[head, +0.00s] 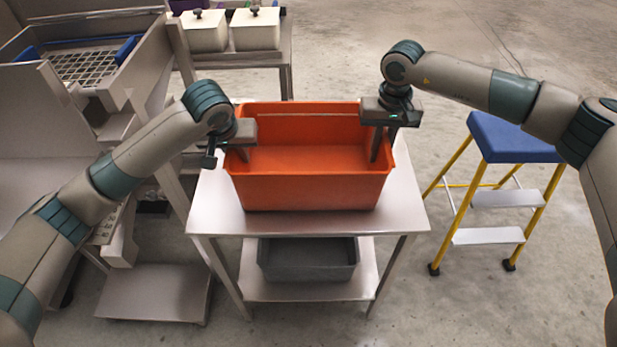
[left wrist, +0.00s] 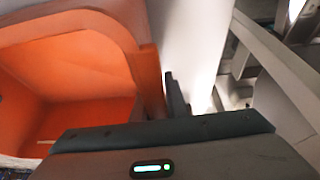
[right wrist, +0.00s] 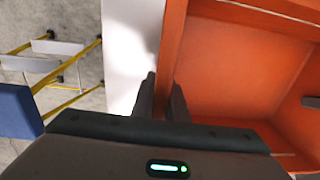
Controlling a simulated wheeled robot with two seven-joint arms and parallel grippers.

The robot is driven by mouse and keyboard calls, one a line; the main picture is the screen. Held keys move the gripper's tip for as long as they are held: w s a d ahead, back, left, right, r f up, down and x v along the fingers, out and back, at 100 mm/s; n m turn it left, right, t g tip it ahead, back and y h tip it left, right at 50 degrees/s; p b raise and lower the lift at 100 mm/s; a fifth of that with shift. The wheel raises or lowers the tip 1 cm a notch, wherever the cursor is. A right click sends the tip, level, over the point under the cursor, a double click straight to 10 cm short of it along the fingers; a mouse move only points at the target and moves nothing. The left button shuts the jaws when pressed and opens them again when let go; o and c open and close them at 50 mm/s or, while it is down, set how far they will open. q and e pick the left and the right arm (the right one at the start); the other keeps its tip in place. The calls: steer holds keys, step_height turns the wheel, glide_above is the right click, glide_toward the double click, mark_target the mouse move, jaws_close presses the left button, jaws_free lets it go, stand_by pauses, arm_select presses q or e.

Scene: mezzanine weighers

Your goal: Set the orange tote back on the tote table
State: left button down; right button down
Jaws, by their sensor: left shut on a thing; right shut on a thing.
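The orange tote (head: 310,190) is upright over the top of the tote table (head: 405,205) in the head view. Whether its base touches the tabletop I cannot tell. Its inside looks empty. My left gripper (head: 226,158) is shut on the tote's left wall near the rim. My right gripper (head: 382,145) is shut on the right wall near the rim. The left wrist view shows the tote's orange wall (left wrist: 115,45) beside the finger. The right wrist view shows the tote's inside (right wrist: 240,65) to the right of the fingers and the pale tabletop (right wrist: 130,50) to the left.
A grey bin (head: 308,262) sits on the table's lower shelf. A blue-topped yellow step stool (head: 515,138) stands to the right. A grey machine with a grid tray (head: 85,65) stands at the left. White lidded containers (head: 255,28) stand on a bench behind.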

arm_select(q)
steer(key=c, duration=1.8)
jaws_free()
steer(key=shift+s+d+f, duration=0.25)
steer(key=shift+d+f, duration=0.05)
steer(key=shift+d, duration=0.15)
arm_select(e)
steer(key=c, duration=1.7)
jaws_free()
steer(key=shift+s+a, duration=0.15)
steer(key=shift+a, duration=0.7)
steer(key=shift+c, duration=0.2)
arm_select(q)
steer(key=shift+o, duration=0.2)
steer(key=shift+w+a, duration=0.15)
steer(key=shift+a, duration=0.05)
arm_select(e)
steer(key=shift+d, duration=0.25)
arm_select(q)
steer(key=shift+r, duration=0.1)
steer(key=shift+a+r, duration=0.1)
arm_select(e)
steer(key=shift+d, duration=0.1)
